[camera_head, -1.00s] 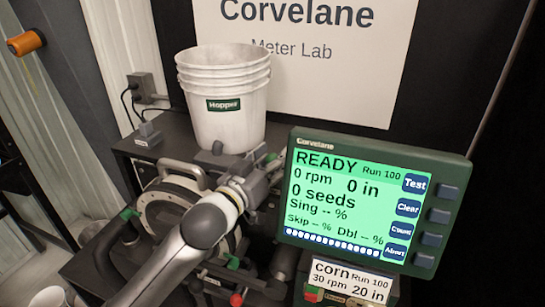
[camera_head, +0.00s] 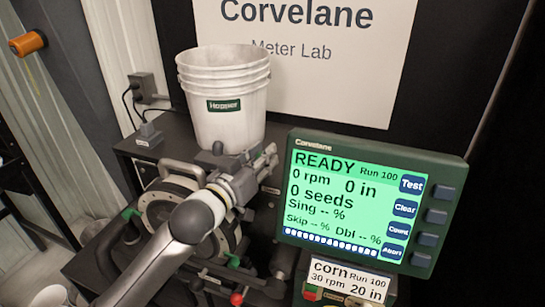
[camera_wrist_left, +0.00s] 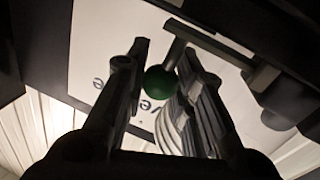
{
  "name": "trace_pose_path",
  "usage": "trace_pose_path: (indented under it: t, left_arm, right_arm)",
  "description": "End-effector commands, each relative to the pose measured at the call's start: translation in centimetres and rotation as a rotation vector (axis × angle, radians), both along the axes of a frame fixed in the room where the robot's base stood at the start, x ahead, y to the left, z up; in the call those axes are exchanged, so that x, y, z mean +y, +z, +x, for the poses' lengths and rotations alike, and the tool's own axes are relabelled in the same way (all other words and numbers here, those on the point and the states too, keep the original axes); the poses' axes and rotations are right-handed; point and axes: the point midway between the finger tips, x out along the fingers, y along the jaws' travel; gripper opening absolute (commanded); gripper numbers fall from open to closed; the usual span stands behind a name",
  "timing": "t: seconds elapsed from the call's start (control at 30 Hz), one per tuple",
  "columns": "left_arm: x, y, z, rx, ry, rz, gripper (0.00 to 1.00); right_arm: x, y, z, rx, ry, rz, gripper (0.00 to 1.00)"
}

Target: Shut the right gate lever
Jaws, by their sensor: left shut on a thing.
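My left gripper (camera_head: 265,162) is in front of the white hopper bucket's lower right side (camera_head: 228,118). In the left wrist view a round green knob (camera_wrist_left: 160,80) sits between its two fingers, and the gripper is shut on it. A dark bar runs beside the knob at the upper right of that view. In the head view the fingers mostly hide the knob and its lever, so I cannot tell the lever's angle. My right gripper is not in view.
The monitor (camera_head: 452,170) reads READY and stands close to the right of my left gripper. The round seed meter (camera_head: 160,205) is partly behind my arm. A red knob (camera_head: 237,298) is low in front. A Corvelane sign (camera_head: 300,65) hangs behind.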

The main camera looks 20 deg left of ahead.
Motion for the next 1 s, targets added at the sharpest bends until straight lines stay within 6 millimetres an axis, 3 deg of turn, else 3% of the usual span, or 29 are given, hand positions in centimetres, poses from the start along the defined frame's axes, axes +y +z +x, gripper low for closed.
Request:
trace_pose_path:
  t: [0.23,0.27,0.43,0.77,1.0]
  left_arm:
    - [0.0,0.1,0.0,-0.003,-0.003,-0.002,0.00]
    - [0.0,0.1,0.0,-0.003,-0.003,-0.002,0.28]
    - [0.0,0.1,0.0,-0.003,-0.003,-0.002,0.47]
    - [0.0,0.1,-0.2,-0.002,-0.003,-0.002,0.47]
    - [0.6,0.0,-2.9,-0.001,-0.004,-0.001,0.47]
  right_arm:
    - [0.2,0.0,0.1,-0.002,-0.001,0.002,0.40]
    - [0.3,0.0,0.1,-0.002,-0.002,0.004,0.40]
    - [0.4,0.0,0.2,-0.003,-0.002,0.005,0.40]
    - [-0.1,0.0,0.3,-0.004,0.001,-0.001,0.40]
    - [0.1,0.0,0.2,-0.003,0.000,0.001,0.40]
